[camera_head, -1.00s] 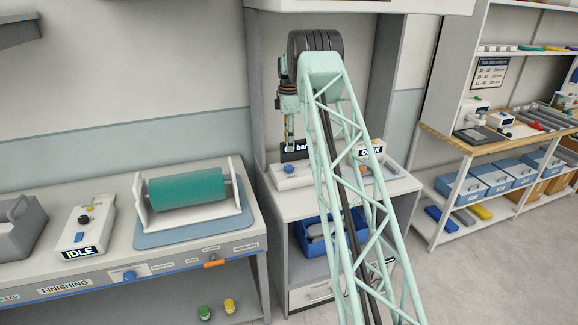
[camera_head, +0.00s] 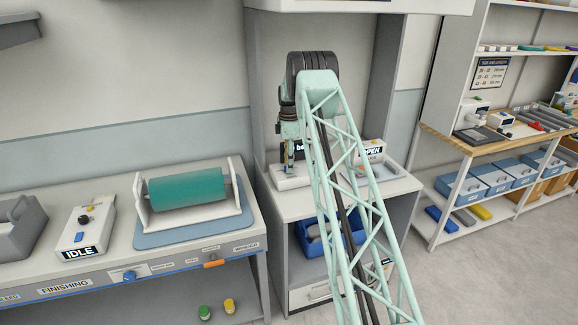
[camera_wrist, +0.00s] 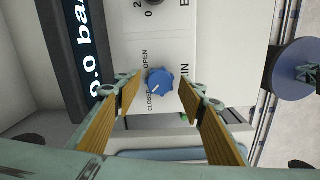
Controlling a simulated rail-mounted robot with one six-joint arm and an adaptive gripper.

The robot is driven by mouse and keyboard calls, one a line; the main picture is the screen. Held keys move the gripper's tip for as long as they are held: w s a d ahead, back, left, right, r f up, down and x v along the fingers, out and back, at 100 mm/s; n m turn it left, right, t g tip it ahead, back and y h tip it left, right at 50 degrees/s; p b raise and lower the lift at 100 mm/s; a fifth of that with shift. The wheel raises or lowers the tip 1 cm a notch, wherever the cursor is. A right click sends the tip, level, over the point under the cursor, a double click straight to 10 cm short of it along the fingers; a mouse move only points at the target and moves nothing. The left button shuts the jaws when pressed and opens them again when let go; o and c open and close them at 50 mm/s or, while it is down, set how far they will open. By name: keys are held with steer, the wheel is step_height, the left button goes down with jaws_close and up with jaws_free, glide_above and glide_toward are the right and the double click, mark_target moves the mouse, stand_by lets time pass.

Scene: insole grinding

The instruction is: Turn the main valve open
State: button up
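The main valve is a round blue knob (camera_wrist: 160,80) on a white panel (camera_wrist: 166,40) in the wrist view. Its pale pointer mark faces the lower left, toward the word CLOSED; the word OPEN is printed further up on the same side. My gripper (camera_wrist: 159,90) is open, with one finger to each side of the knob and visible gaps between. I cannot tell how far the fingertips are above the panel. In the head view my gripper (camera_head: 289,166) points down at the white valve box (camera_head: 291,182), and the knob cannot be made out there.
A dark display (camera_wrist: 91,60) beside the knob reads 0.0 bar. A black knob (camera_wrist: 154,3) is at the wrist view's top edge.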

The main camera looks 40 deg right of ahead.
steer(key=shift+f, duration=0.35)
steer(key=c, duration=0.8)
steer(key=shift+c, duration=0.2)
